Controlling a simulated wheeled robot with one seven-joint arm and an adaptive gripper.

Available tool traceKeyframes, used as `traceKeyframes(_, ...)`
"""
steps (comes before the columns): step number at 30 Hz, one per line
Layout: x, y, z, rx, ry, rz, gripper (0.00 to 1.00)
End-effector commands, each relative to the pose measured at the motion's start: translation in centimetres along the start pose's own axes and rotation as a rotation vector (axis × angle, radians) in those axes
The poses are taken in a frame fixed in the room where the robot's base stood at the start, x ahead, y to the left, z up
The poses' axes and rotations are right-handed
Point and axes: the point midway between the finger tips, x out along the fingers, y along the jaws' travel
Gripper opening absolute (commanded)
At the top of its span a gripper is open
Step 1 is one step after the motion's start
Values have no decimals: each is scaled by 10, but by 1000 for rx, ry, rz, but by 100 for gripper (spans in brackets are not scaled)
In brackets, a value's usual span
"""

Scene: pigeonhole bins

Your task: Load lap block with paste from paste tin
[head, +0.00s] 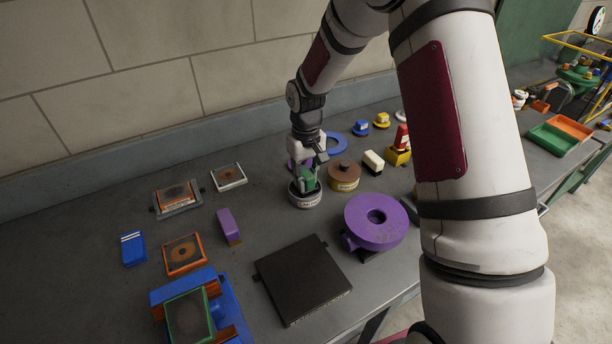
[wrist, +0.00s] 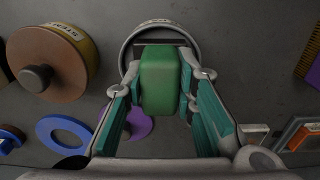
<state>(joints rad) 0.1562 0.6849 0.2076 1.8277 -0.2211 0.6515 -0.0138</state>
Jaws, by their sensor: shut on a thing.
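My gripper (head: 305,165) is shut on a green block (wrist: 160,82), which I take to be the lap block. The block also shows in the head view (head: 307,181). The block is held upright at the mouth of an open, round, pale grey tin (head: 305,201) with a label, probably the paste tin. The tin's rim shows around the block's far end in the wrist view (wrist: 150,27). The block's lower end seems to be inside the rim; I cannot tell whether it touches the paste. The tin's contents are mostly hidden.
A brown-lidded tin (head: 343,178) stands close right of the open tin. A purple round piece (head: 372,215) and black plate (head: 301,278) lie nearer. Framed plates (head: 184,254) and a purple block (head: 229,227) lie left. The wall (head: 120,140) runs behind the bench.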

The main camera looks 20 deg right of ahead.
Motion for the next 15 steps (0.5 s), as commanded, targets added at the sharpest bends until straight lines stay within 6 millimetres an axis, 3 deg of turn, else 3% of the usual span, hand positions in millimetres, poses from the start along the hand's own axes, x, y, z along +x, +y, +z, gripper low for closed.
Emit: traceKeyframes(15, 6, 0, 0, 0, 0, 0, 2)
